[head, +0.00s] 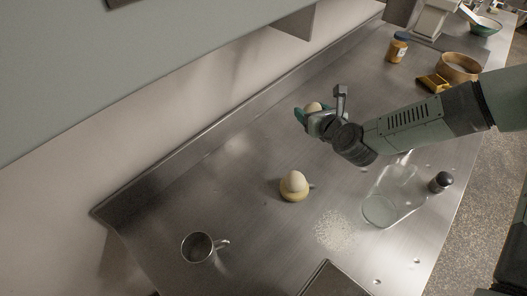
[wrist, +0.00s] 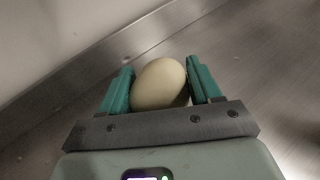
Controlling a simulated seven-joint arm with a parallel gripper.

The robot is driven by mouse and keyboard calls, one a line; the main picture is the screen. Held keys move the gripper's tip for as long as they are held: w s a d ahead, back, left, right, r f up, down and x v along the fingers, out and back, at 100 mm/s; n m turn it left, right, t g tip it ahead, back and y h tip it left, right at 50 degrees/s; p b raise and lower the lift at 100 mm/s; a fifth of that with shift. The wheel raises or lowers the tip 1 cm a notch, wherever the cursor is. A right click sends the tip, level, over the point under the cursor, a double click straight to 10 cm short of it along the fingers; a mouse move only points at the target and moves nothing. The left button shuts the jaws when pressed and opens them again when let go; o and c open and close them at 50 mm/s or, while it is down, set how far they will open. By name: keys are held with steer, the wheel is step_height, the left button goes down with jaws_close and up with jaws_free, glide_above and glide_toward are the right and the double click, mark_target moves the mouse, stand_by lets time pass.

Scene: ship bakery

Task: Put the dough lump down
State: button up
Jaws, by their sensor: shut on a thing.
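My gripper (head: 309,115) is shut on a pale, rounded dough lump (wrist: 160,84). In the wrist view the lump sits between the two green fingers, one on each side. In the head view the held lump (head: 312,107) shows only in part, behind the fingers and wrist. It is over the back part of the steel counter (head: 250,150), towards the back wall. I cannot tell whether it touches the counter.
A similar pale, egg-shaped thing (head: 294,183) sits on a small yellow holder (head: 294,196). A metal mug (head: 198,247), white grains (head: 335,230), a clear glass vessel (head: 395,200) and a dark-topped shaker (head: 440,181) stand nearer. A wooden bowl (head: 457,68) is at right. The counter left of my gripper is clear.

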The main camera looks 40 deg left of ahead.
steer(key=shift+a+f+n+g, duration=0.15)
steer(key=shift+f+n+g, duration=0.2)
steer(key=shift+f, duration=0.55)
step_height(320, 180, down, 4)
steer(key=s+a+n+g+y, duration=0.1)
steer(key=s+n+g+y, duration=0.1)
steer(key=n+g, duration=0.1)
step_height(320, 180, up, 7)
steer(key=n+g+h, duration=0.3)
steer(key=n+g, duration=0.7)
steer(key=g, duration=0.2)
glide_above(260, 153)
steer(key=shift+t, duration=0.25)
step_height(260, 153, down, 15)
steer(key=shift+r, duration=0.1)
steer(key=o, duration=1.1)
steer(key=shift+c, duration=0.2)
